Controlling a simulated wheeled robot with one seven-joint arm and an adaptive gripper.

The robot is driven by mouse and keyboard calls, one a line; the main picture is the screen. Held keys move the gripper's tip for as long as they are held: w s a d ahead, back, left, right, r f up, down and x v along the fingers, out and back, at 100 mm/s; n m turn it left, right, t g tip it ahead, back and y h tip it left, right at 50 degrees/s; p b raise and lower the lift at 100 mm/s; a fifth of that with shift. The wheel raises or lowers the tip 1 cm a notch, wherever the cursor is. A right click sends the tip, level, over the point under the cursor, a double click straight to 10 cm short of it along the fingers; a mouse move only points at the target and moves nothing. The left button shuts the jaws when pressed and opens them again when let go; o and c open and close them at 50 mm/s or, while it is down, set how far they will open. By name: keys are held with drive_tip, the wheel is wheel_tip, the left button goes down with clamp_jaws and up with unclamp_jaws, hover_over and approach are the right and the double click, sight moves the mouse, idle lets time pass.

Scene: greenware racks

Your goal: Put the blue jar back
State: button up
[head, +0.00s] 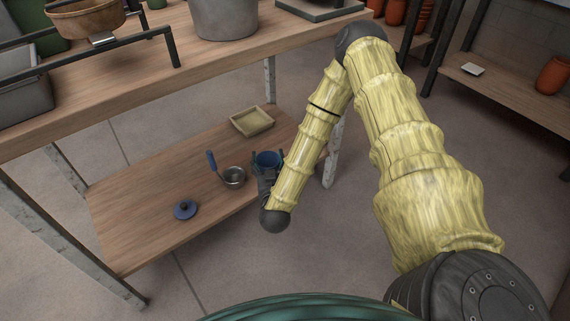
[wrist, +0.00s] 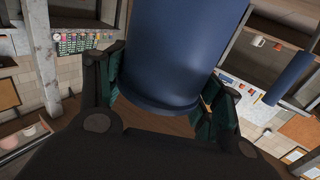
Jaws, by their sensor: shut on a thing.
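The jar's lower rim shows between the pads. A blue lid with a knob (head: 185,209) lies on the lower shelf (head: 140,200), left of the jar. I cannot tell whether the jar touches the shelf.
A small metal pot (head: 233,177) with a blue handle stands just left of the gripper. A square yellowish tray (head: 252,121) lies behind it. The shelf's left part is clear.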

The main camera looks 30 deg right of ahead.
drive_tip(key=w+d+f+m+g+h+b, duration=0.2)
drive_tip(key=d+f+m+g+h+b, duration=0.15)
drive_tip(key=d+f+b, duration=0.45)
drive_tip(key=shift+n+t, duration=0.25)
drive_tip(key=shift+t, duration=0.1)
drive_tip(key=b+x, duration=0.4)
drive_tip(key=x, duration=0.1)
drive_tip(key=w+a+f+b+x, duration=0.1)
drive_tip(key=b+x, duration=0.3)
drive_tip(key=x, duration=0.1)
drive_tip(key=f+b+x, duration=0.1)
drive_tip(key=b+x, duration=0.3)
drive_tip(key=x, duration=0.2)
drive_tip(key=shift+w+a+f+b, duration=0.2)
drive_tip(key=shift+w+a+b, duration=0.05)
drive_tip(key=shift+a+b, duration=0.05)
drive_tip(key=shift+r, duration=0.1)
drive_tip(key=o, duration=1.2)
